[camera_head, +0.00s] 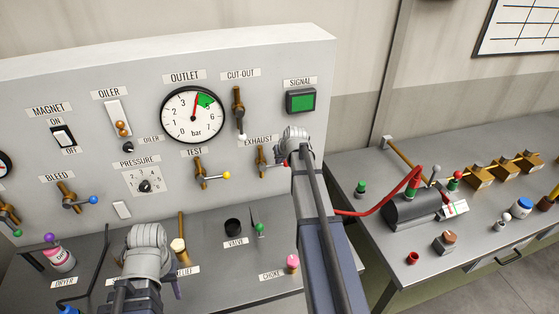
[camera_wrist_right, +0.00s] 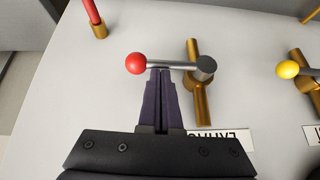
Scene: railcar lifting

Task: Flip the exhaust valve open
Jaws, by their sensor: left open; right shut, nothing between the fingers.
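The exhaust valve (camera_head: 262,160) is on the upright panel under the EXHAUST label (camera_head: 259,141). It has a brass pipe and a lever with a red ball, mostly hidden behind my right wrist in the head view. In the right wrist view its grey lever (camera_wrist_right: 182,66) lies crosswise to the brass pipe (camera_wrist_right: 200,104), with the red ball (camera_wrist_right: 136,64) at its left end. My right gripper (camera_wrist_right: 160,73) is shut and empty, its tips at the lever beside the ball. I cannot tell whether they touch. My left gripper (camera_head: 150,255) is open, low before the panel, its fingers largely hidden.
The test valve (camera_head: 199,173) with a yellow ball is left of the exhaust valve; the cut-out valve (camera_head: 238,108) is above. The outlet gauge (camera_head: 193,115) has its needle near the green zone. A red hose (camera_head: 378,208) and a dark tank (camera_head: 410,211) are at the right.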

